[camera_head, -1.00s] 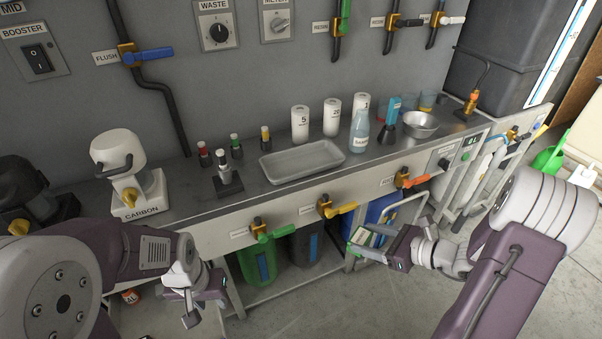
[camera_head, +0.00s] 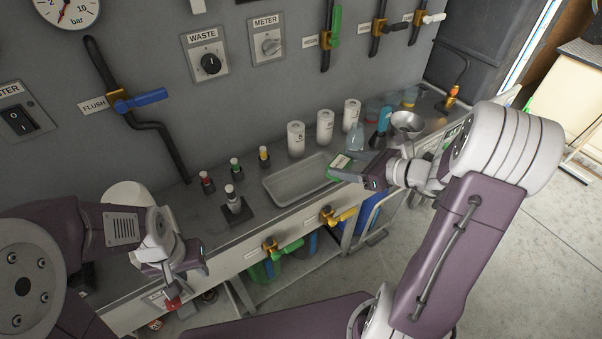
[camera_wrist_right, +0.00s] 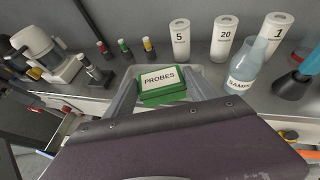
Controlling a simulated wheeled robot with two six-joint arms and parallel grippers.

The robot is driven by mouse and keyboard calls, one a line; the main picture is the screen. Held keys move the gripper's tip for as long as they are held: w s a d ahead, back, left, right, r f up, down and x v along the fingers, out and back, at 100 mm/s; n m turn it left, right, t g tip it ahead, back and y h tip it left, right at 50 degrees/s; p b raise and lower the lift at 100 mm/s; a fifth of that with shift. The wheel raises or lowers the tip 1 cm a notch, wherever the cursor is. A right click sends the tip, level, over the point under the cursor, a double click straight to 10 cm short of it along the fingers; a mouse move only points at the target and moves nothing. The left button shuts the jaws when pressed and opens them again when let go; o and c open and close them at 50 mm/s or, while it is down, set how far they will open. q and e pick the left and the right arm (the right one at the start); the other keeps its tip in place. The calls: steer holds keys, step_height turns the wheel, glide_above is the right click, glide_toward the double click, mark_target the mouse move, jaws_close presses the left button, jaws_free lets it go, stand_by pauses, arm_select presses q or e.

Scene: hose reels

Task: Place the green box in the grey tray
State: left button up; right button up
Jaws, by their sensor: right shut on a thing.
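The green box (camera_head: 340,164), labelled PROBES, is held in my right gripper (camera_head: 352,170). In the head view it is over the right end of the grey tray (camera_head: 272,190), which lies on the counter. In the right wrist view the box (camera_wrist_right: 161,84) appears over the tray (camera_wrist_right: 124,92), its white label facing up; the dark body of my gripper hides the near part of the tray. I cannot tell how high above the tray floor it is. My left gripper (camera_head: 182,276) hangs at the counter's front left, away from the box; its finger opening is unclear.
Several white canisters (camera_head: 325,127) and a clear bottle (camera_head: 356,138) stand behind and right of the tray. A metal bowl (camera_head: 406,123) is further right. Small capped vials (camera_head: 236,168) and a black-based vial stand (camera_head: 234,205) are left of it. Valve handles (camera_head: 343,216) line the counter front.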

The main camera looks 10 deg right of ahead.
steer(key=x, duration=0.4)
steer(key=b+x, duration=0.1)
steer(key=x, duration=0.3)
steer(key=s+f+b+x, duration=0.1)
steer(key=x, duration=0.3)
steer(key=shift+a+f, duration=0.1)
steer(key=shift+a, duration=0.35)
steer(key=shift+w+a+f, duration=0.15)
steer(key=shift+w+a, duration=0.05)
step_height(320, 180, down, 4)
steer(key=shift+r+b, duration=0.15)
steer(key=shift+b, duration=0.45)
steer(key=shift+f, duration=0.2)
steer(key=shift+f, duration=0.15)
steer(key=o, duration=1.4)
steer(key=shift+o, duration=0.2)
